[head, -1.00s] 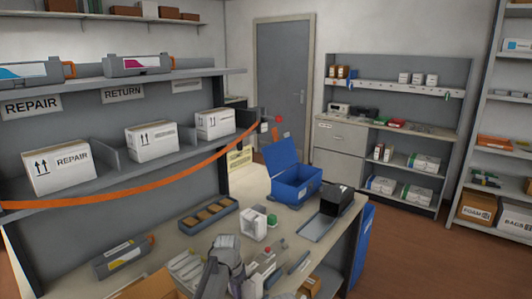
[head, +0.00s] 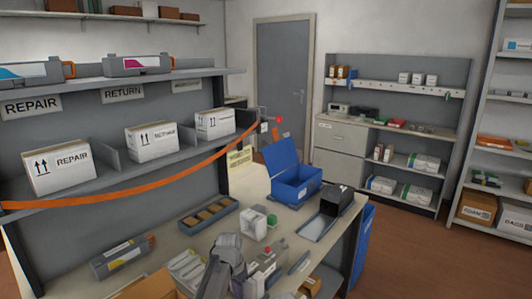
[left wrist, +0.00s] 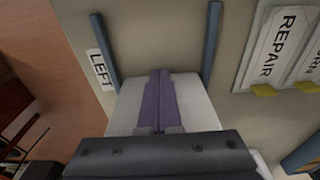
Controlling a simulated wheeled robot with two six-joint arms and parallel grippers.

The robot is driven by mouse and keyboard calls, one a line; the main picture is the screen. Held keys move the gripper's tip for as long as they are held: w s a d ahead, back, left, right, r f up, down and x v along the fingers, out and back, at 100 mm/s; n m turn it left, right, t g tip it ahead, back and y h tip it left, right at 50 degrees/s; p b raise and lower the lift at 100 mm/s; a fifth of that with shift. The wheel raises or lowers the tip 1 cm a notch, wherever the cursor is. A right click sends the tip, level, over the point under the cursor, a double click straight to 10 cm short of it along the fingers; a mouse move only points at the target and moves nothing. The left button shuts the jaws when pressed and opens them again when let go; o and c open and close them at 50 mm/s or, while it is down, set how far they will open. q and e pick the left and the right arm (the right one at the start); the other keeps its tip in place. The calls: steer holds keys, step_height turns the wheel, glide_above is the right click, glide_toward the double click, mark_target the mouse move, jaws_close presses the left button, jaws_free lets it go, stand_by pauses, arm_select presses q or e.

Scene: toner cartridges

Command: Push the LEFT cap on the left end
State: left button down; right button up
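My left arm (head: 226,262) comes up from the bottom of the head view over the bench; its fingertips cannot be made out there. In the left wrist view my left gripper (left wrist: 161,78) has its two purple-grey fingers together, with nothing clearly held between them. A "LEFT" label (left wrist: 102,66) lies to the left of the fingertips, beside a blue-grey bar (left wrist: 105,50); a second bar (left wrist: 212,42) is on the right. I cannot pick out the left cap for certain. A grey toner cartridge (head: 121,258) lies at the bench's left. My right gripper is not in view.
A grey parts tray (head: 208,214), a white box (head: 253,224), an open blue bin (head: 296,184) and a black device (head: 336,200) stand on the bench. A "REPAIR" card (left wrist: 280,45) lies right of the fingers. An orange strap (head: 130,192) hangs across the shelf front.

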arm_select(q)
steer(key=shift+s+a, duration=0.6)
steer(key=shift+s, duration=0.2)
steer(key=shift+s+a, duration=0.6)
steer(key=shift+s, duration=0.15)
steer(key=shift+r, duration=0.1)
step_height(320, 180, up, 8)
steer(key=p, duration=0.8)
steer(key=s+d+n+y, duration=0.1)
steer(key=s+d+n, duration=0.1)
steer(key=s, duration=0.8)
steer(key=s+d+n+g+y, duration=0.1)
steer(key=s+d, duration=0.2)
steer(key=s, duration=0.7)
steer(key=shift+s+d+n, duration=0.25)
steer(key=shift+s+n, duration=0.15)
